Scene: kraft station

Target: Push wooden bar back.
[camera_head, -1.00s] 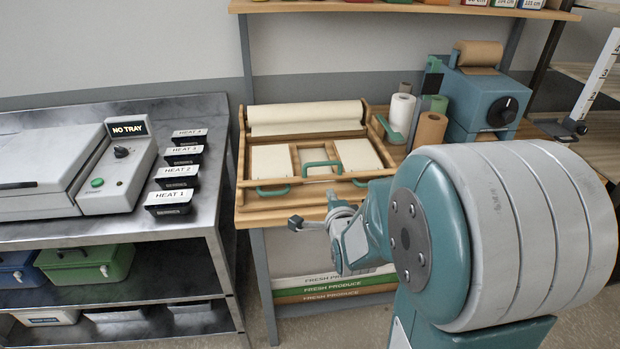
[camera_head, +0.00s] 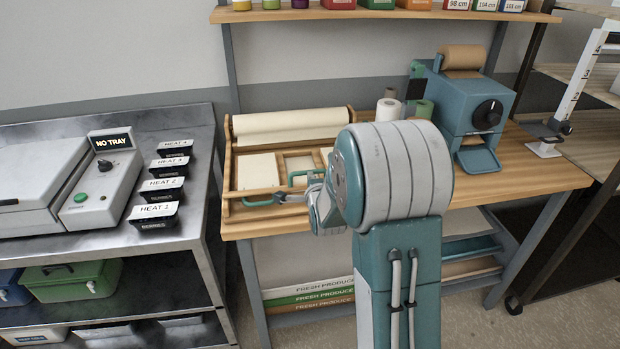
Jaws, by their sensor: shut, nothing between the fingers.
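The wooden bar (camera_head: 243,193) runs across the front of a wooden frame on the bench, with green handles near it. Its right part is hidden behind my arm. My gripper (camera_head: 284,197) is shut and empty at the front of the frame, just right of the left green handle (camera_head: 262,201). It overlaps the bar in the picture; I cannot tell whether it touches. Cream panels (camera_head: 256,172) lie in the frame behind the bar, and a cream roll (camera_head: 290,124) lies along the back.
A blue dispenser (camera_head: 465,105) with a brown roll and a white roll (camera_head: 388,109) stand right of the frame. Black HEAT containers (camera_head: 155,213) and a grey sealing machine (camera_head: 95,185) are on the metal table at left.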

